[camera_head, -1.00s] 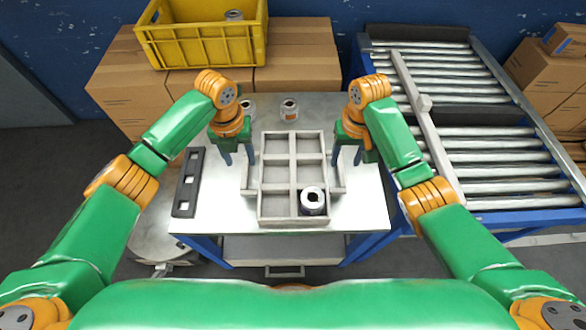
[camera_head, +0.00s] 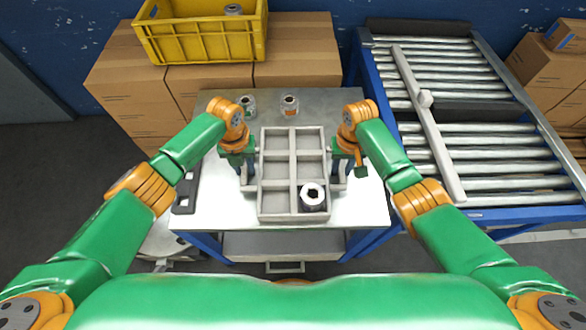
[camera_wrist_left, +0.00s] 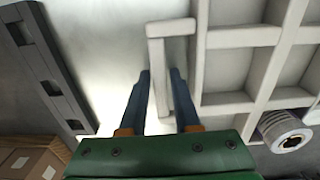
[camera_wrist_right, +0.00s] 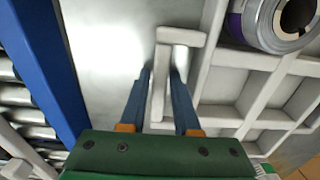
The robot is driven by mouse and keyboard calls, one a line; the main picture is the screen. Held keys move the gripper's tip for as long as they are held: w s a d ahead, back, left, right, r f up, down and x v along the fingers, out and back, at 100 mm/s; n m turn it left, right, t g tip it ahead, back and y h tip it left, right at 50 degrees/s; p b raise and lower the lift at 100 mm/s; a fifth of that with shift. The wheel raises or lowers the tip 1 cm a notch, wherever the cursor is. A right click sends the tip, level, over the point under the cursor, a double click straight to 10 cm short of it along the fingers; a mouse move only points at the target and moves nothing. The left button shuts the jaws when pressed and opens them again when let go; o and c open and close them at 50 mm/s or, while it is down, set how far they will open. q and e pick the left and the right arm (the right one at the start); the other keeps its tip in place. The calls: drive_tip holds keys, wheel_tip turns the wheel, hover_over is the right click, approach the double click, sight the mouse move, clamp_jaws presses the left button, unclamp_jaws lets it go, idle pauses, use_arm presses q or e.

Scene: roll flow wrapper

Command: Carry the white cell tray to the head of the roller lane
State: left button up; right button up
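The white cell tray (camera_head: 292,154) lies on the metal table, a grid of several open cells with a bar handle on each side. A dark-rimmed roll (camera_head: 313,196) stands in its near right cell; the other cells look empty. My left gripper (camera_wrist_left: 160,80) is open, its blue fingers on either side of the left handle (camera_wrist_left: 157,58), with gaps showing. My right gripper (camera_wrist_right: 160,75) is open in the same way around the right handle (camera_wrist_right: 160,95). In the head view, the wrists partly hide both handles.
The roller lane (camera_head: 480,176) stands right of the table, with a pale bar (camera_head: 425,115) lying along it. A dark slotted bar (camera_head: 185,192) lies left of the tray. A yellow crate (camera_head: 200,38) sits on cartons at the back.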

use_arm(q)
clamp_jaws()
use_arm(e)
clamp_jaws()
idle(0.9)
